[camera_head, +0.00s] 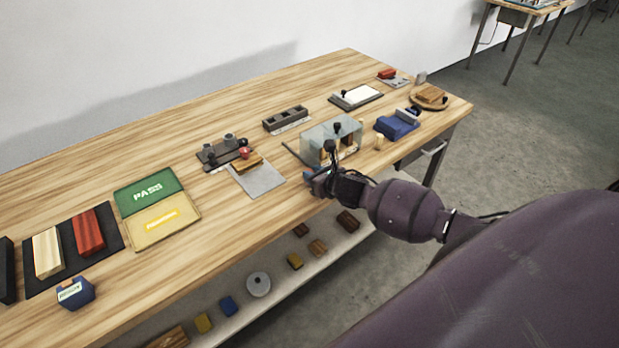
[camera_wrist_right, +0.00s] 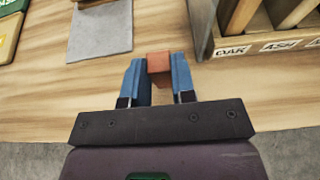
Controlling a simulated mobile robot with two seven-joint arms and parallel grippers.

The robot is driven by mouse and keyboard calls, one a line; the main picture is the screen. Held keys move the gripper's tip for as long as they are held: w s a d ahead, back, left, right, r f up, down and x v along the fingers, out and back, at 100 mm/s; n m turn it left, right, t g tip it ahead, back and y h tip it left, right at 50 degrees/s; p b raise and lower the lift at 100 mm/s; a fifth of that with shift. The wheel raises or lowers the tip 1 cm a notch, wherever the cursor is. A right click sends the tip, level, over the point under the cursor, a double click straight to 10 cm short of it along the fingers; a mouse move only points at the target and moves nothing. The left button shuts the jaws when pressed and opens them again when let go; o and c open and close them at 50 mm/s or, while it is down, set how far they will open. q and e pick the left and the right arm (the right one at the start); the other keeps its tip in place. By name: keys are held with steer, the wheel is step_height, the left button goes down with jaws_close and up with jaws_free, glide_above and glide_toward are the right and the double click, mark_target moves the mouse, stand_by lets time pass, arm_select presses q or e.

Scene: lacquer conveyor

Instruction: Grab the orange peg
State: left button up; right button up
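The orange peg (camera_wrist_right: 158,66) shows in the right wrist view as a small orange-brown block between the blue fingertips of my right gripper (camera_wrist_right: 158,76). I cannot tell whether the peg is clear of the table. In the head view my right gripper (camera_head: 311,180) is low at the table's front edge, in front of the clear box, and the peg is hidden there. My left gripper is not in view.
The clear-sided box (camera_head: 331,140) stands just behind the gripper. A grey mat (camera_head: 258,180) lies to its left, and a blue block-like holder (camera_head: 397,126) to its right. PASS mats (camera_head: 150,193) lie further left. A lower shelf (camera_head: 277,293) holds several loose pieces.

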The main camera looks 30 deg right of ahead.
jaws_close()
